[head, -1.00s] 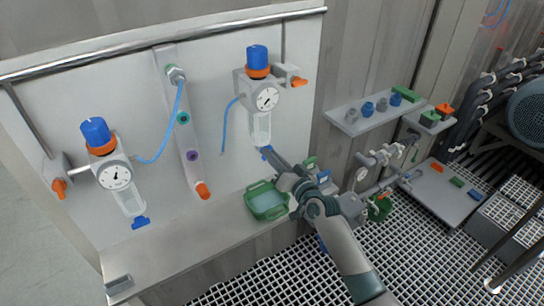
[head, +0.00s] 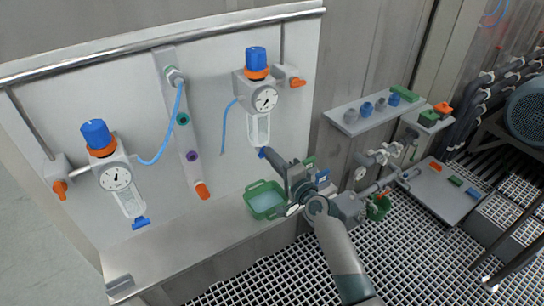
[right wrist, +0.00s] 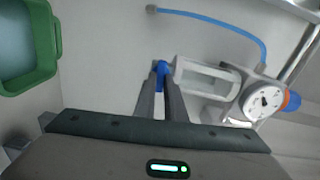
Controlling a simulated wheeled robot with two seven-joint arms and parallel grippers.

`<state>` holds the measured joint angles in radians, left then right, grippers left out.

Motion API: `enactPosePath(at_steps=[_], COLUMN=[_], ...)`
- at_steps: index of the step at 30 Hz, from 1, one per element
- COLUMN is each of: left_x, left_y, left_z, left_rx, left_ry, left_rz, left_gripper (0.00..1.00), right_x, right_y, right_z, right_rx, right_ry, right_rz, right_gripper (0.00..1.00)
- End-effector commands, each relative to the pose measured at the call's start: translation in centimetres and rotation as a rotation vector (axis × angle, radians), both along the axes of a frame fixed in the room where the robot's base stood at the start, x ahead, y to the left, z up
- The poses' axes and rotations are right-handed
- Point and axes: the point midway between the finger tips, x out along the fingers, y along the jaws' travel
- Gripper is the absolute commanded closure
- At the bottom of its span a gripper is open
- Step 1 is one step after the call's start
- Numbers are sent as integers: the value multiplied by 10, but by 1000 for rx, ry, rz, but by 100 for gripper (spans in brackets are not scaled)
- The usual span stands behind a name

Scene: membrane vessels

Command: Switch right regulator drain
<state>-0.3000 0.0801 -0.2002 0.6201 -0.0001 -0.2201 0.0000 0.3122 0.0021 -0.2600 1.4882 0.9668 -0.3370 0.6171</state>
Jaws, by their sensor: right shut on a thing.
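The right regulator (head: 259,92) hangs on the white panel, with a blue knob on top, a round gauge and a clear bowl below. Its blue drain (head: 262,152) sits at the bottom of the bowl. My right gripper (head: 268,154) is at this drain, coming from the lower right. In the right wrist view the two fingers (right wrist: 161,85) are closed around the blue drain (right wrist: 161,68), beside the bowl (right wrist: 205,78); the fingers hide part of it. My left gripper is not in view.
A green tray (head: 283,208) stands on the ledge just below my right gripper. The left regulator (head: 114,175) with its own blue drain (head: 141,222) is at the left. A shelf with fittings (head: 343,121) is to the right.

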Motion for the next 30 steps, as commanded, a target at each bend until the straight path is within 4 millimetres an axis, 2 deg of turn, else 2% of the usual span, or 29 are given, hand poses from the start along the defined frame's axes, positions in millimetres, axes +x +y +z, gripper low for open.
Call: enactPosePath(at_steps=[8, 21, 22, 24, 30], left_x=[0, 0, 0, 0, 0], left_y=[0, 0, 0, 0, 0], left_z=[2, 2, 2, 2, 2], left_rx=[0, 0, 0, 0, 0], left_ry=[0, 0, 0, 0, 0], left_rz=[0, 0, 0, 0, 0], left_gripper=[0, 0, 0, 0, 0], right_x=[1, 1, 1, 1, 0], right_y=[0, 0, 0, 0, 0], right_z=[1, 0, 1, 0, 0], right_rx=[88, 101, 101, 101, 99], right_ry=[49, 56, 56, 56, 57], right_rz=[-1, -1, -1, -1, -1], right_gripper=[100, 100, 88, 71, 71])
